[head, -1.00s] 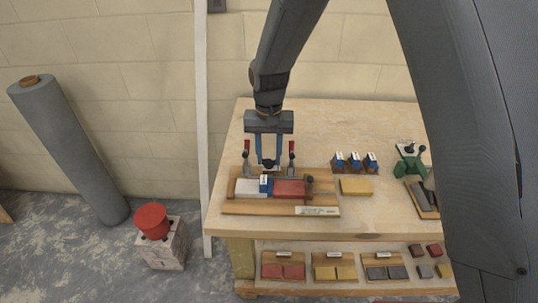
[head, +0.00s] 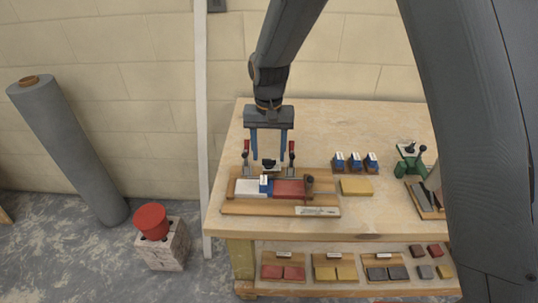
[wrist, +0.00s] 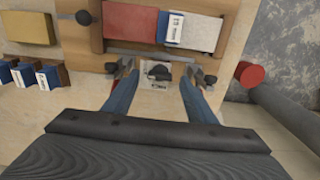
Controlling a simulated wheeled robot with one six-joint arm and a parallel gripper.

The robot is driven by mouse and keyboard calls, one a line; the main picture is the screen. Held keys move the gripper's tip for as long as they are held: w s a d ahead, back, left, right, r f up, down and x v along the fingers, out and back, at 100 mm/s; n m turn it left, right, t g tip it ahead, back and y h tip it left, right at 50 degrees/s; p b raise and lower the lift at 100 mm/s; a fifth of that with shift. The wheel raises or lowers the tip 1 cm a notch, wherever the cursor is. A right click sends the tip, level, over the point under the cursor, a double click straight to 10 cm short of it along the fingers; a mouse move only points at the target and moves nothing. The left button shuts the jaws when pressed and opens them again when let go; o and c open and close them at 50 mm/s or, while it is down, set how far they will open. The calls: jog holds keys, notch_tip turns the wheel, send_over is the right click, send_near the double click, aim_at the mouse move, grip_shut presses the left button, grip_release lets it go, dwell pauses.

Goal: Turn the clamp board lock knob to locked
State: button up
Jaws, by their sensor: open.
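The clamp board (head: 230,208) lies on the workbench with a white block (head: 250,187) and a red block (head: 290,188) on it. A small blue-and-white piece (head: 265,184) sits between the blocks. The dark knob (head: 269,163) is at the board's back edge. In the wrist view the knob (wrist: 158,72) sits on a pale plate with dark lettering too small to read. My gripper (head: 268,157) is open above the knob, with one blue finger on each side. Its fingers (wrist: 158,82) appear apart from the knob.
Red-handled clamps (head: 246,150) (head: 292,150) stand close outside my fingers. A dark ball knob (head: 310,180) is at the board's right. Blue blocks (head: 355,161), a yellow block (head: 356,187) and a green device (head: 409,164) stand further right. The bench's back is clear.

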notch_tip(320, 180, up, 6)
jog(key=shift+r+b, duration=0.25)
jog(key=shift+b, duration=0.55)
jog(key=shift+d, duration=0.1)
jog(key=s+d, duration=0.5)
jog(key=d, duration=0.3)
jog(key=s+d+f+t, duration=0.1)
jog(key=s+d, duration=0.5)
jog(key=d, duration=0.2)
jog(key=s+d+f, duration=0.1)
jog(key=s+d, duration=0.4)
jog(key=d, duration=0.4)
jog(key=shift+s, duration=0.15)
jog(key=shift+d, duration=0.1)
